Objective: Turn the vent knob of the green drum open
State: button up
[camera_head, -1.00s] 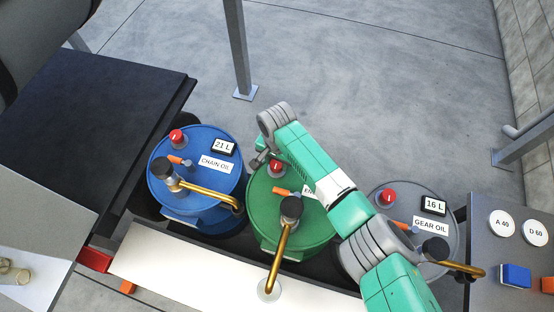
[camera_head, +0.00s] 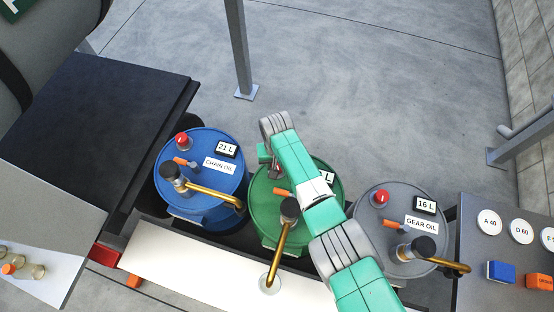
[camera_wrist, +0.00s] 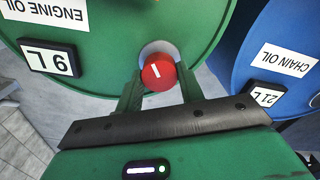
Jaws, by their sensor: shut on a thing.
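The green drum (camera_head: 262,222) stands between the blue and grey drums, partly hidden by my arm. The wrist view shows its top (camera_wrist: 112,22) with an "ENGINE OIL" label and a display that appears upside down. Its red vent knob (camera_wrist: 158,72) has a white line mark and sits on a pale round base. My gripper (camera_wrist: 158,88) is shut on the red knob, with a green finger on either side. In the head view my gripper (camera_head: 272,165) is over the back of the green drum, and the knob is mostly hidden there.
The blue chain oil drum (camera_head: 215,190) stands close on the left and the grey gear oil drum (camera_head: 375,205) on the right. A brass spout (camera_head: 277,255) reaches forward from the green drum over a white ledge (camera_head: 190,270).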

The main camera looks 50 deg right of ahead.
jog(key=n, duration=0.5)
jog(key=shift+n+p, duration=0.3)
jog(key=shift+p, duration=0.05)
jog(key=n, duration=0.5)
jog(key=shift+n, duration=0.4)
jog(key=o, duration=1)
jog(key=shift+a, duration=0.1)
notch_tip(320, 180, up, 8)
jog(key=p, duration=0.4)
